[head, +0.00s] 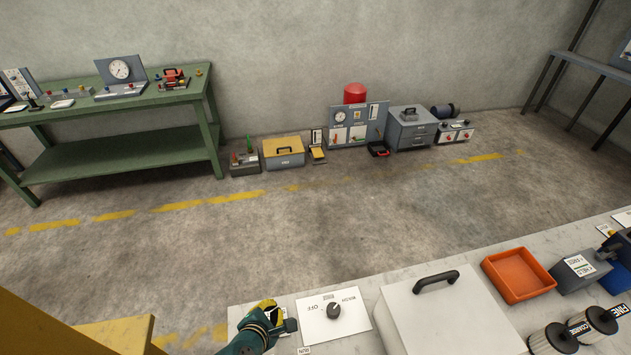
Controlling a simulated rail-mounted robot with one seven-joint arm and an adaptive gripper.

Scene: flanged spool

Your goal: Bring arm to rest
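A teal, jointed part with dark rings and a yellow and black end rises from the bottom edge of the head view, left of centre. It looks like the end of my arm with my gripper (268,309). It is over the left end of the pale bench (247,308), by a small white plate left of the wash dial. The fingers are small and partly hidden, so I cannot tell whether they are open or shut. I see nothing clearly held. No wrist view is given.
The bench carries a dial panel (351,301), a pale lidded box (448,314) with a black handle, an orange tray (518,276), a grey-blue unit (580,271) and two ribbed cylinders (553,339). A green table (120,157) and several boxes stand by the wall. The floor between is clear.

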